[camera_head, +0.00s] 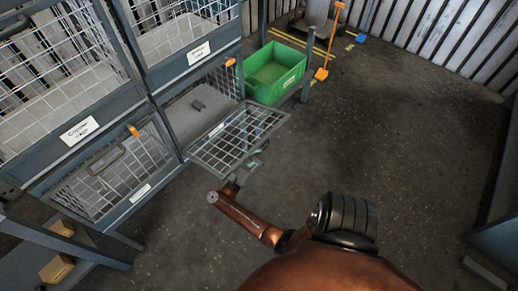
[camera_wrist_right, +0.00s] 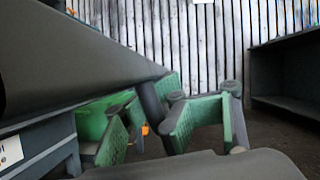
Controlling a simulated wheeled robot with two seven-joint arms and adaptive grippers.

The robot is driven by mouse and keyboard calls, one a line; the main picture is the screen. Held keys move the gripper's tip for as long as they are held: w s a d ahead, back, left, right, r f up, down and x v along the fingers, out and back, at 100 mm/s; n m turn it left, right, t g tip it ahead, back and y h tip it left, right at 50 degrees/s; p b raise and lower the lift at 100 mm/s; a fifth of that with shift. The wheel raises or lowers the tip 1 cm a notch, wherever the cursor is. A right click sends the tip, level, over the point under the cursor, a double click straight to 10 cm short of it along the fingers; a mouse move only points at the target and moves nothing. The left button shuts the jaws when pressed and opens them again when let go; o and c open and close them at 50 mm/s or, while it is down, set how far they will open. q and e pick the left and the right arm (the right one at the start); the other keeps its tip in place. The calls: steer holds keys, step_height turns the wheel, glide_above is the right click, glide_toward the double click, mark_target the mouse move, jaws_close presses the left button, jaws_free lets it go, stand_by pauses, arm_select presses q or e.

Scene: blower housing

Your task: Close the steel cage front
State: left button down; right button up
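The steel cage front is probably the wire mesh panel (camera_head: 240,137) standing open at the lower right cage, swung out and down from its opening. Its label is too small to read. My right gripper (camera_head: 258,160) is at the panel's near outer edge, partly hidden by it. In the right wrist view my right gripper (camera_wrist_right: 155,130) shows its green-padded fingers apart, with a broad dark bar close at the upper left. I cannot tell whether the fingers touch the panel. My left gripper is not in view.
Other mesh-fronted cages stand left, one labelled copper (camera_head: 80,130), with orange latches (camera_head: 133,131). A green bin (camera_head: 275,72) stands behind the open front. An orange-handled tool (camera_head: 322,73) is farther back. The floor (camera_head: 410,130) to the right is clear.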

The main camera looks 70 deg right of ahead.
steer(key=shift+o, duration=1.4)
steer(key=shift+w, duration=0.25)
steer(key=shift+d, duration=0.1)
